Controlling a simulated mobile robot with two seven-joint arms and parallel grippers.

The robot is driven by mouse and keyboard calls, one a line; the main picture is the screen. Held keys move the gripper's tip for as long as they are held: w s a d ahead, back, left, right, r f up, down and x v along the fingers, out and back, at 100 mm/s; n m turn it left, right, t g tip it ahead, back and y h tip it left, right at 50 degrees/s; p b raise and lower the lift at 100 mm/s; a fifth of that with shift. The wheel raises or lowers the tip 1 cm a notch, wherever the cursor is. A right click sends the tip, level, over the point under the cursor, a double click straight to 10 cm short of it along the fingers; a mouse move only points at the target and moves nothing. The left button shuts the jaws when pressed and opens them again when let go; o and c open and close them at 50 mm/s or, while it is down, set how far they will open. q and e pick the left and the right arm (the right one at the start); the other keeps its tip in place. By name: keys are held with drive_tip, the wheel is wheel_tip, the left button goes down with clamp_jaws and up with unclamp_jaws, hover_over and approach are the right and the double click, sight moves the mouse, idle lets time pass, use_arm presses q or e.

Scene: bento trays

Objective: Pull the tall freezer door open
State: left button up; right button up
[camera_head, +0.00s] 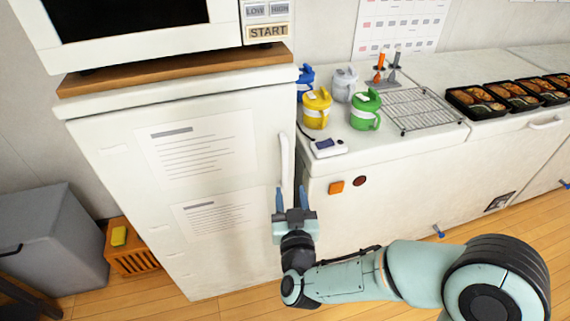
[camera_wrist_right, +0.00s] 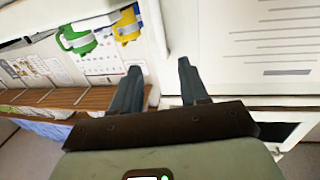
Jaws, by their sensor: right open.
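The tall freezer's white door (camera_head: 225,255) stands shut at the left of the head view, with two printed sheets on it. Its white vertical handle (camera_head: 286,160) runs along the door's right edge. My right gripper (camera_head: 291,190) is open at the handle's lower end, with one blue-grey finger on each side of it in the picture. In the right wrist view, the open fingers (camera_wrist_right: 157,70) point toward the white handle (camera_wrist_right: 154,30), which shows between them. I cannot tell whether they touch it. My left gripper is not in view.
A microwave (camera_head: 140,45) sits on a wooden board atop the freezer. To the right is a lower white counter (camera_head: 400,150) with mugs, a wire rack (camera_head: 420,108) and bento trays (camera_head: 480,110). A grey bin (camera_head: 50,235) and orange crate (camera_head: 135,260) stand left of the freezer.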

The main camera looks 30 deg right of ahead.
sight(285, 158)
drive_tip(key=x, duration=1.2)
drive_tip(key=shift+w+d, duration=0.1)
drive_tip(key=shift+w, duration=0.05)
clamp_jaws()
